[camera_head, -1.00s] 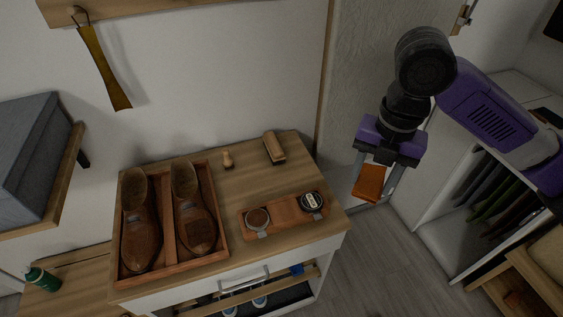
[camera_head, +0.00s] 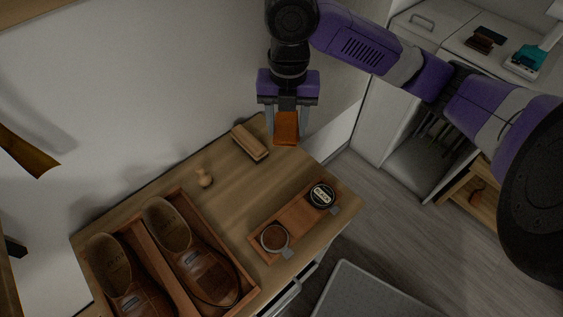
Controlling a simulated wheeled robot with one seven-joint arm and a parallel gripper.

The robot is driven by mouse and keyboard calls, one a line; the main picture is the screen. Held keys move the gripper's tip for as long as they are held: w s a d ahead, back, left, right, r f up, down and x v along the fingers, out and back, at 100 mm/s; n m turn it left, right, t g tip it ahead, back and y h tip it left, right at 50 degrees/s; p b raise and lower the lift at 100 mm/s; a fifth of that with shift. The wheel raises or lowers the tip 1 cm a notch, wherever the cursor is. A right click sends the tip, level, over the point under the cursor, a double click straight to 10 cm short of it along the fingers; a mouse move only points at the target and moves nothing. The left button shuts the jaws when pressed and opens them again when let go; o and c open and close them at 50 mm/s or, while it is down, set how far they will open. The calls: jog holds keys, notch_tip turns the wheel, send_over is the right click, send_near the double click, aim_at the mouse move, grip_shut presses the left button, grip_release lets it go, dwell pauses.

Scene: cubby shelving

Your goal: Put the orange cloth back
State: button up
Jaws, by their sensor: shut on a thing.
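The orange cloth (camera_head: 286,129) is a small folded orange-brown piece. My gripper (camera_head: 286,125) is shut on it, with a grey finger on either side. It appears above the back right corner of the wooden cabinet top (camera_head: 226,205); the exact height is hard to tell. A brown wooden tray (camera_head: 292,222) on the cabinet top holds a tin with a brown top (camera_head: 274,238) and a tin with a black lid (camera_head: 322,195). Between the tins the tray floor is bare.
A wooden brush (camera_head: 250,142) lies at the back edge, close to my gripper. A small wooden knob-like item (camera_head: 204,177) stands left of it. Brown shoes (camera_head: 194,256) sit in a divided wooden box. White shelving (camera_head: 402,118) stands at the right.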

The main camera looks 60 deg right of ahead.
aim_at(286, 172)
notch_tip(286, 172, down, 16)
jog(key=shift+r, duration=0.1)
dwell(0.4)
jog(key=shift+f, duration=0.2)
jog(key=o, duration=1.2)
